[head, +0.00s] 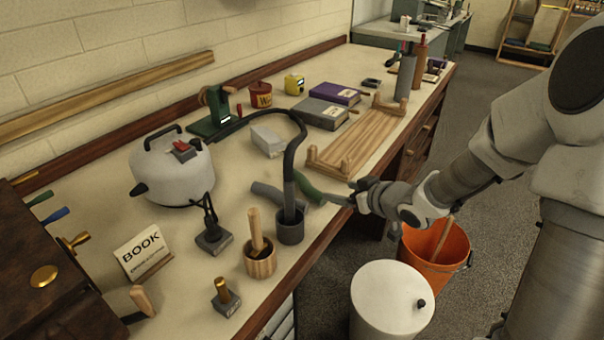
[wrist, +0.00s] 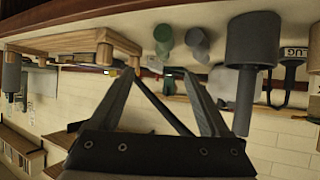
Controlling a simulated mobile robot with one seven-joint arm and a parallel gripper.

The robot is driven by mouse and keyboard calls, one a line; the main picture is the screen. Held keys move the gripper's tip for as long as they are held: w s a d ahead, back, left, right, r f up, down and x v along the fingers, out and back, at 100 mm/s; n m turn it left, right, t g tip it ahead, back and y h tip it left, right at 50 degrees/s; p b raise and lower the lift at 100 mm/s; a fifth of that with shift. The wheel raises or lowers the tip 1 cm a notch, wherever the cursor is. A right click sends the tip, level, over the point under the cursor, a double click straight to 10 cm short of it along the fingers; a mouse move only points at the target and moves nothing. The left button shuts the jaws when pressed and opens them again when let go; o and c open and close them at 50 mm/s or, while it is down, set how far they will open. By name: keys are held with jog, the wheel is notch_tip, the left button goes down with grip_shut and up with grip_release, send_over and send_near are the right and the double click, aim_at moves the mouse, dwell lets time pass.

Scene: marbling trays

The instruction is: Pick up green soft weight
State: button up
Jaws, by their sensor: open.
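The green soft weight (head: 308,188) is a rounded, elongated dark green piece lying on the bench near its front edge. It lies beside a similar grey piece (head: 268,194). In the upside-down wrist view, the green weight (wrist: 163,36) appears end-on beyond the fingertips, with the grey piece (wrist: 197,40) to its right. My gripper (head: 338,200) is at the bench's front edge, just right of the green weight. In the wrist view, my gripper (wrist: 160,73) has its fingers apart with nothing between them. I cannot tell the exact gap to the weight.
A dark grey pot (head: 290,230) with a tall black hose stands just left of the weight. A slatted wooden rack (head: 345,145) lies behind to the right. A wooden pot (head: 260,262) stands nearer. An orange bucket (head: 436,253) and white bin (head: 388,305) stand below on the floor.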

jog(key=shift+a+f, duration=0.2)
jog(key=shift+a, duration=0.25)
jog(key=b, duration=0.5)
send_near(307, 182)
jog(key=x, duration=0.3)
jog(key=f+x, duration=0.1)
jog(key=x, duration=0.1)
jog(key=shift+s+a+f, duration=0.1)
jog(key=shift+s, duration=0.05)
jog(key=shift+w+r+b+x, duration=0.15)
jog(key=shift+b+x, duration=0.15)
jog(key=shift+x, duration=0.7)
jog(key=shift+r+b+x, duration=0.15)
jog(key=shift+b+x, duration=0.2)
jog(key=shift+x, duration=0.7)
jog(key=shift+w+r+b+x, duration=0.1)
jog(key=shift+b+x, duration=0.2)
jog(key=shift+x, duration=0.7)
grip_shut()
jog(key=shift+r+y, duration=0.1)
jog(key=shift+y, duration=0.2)
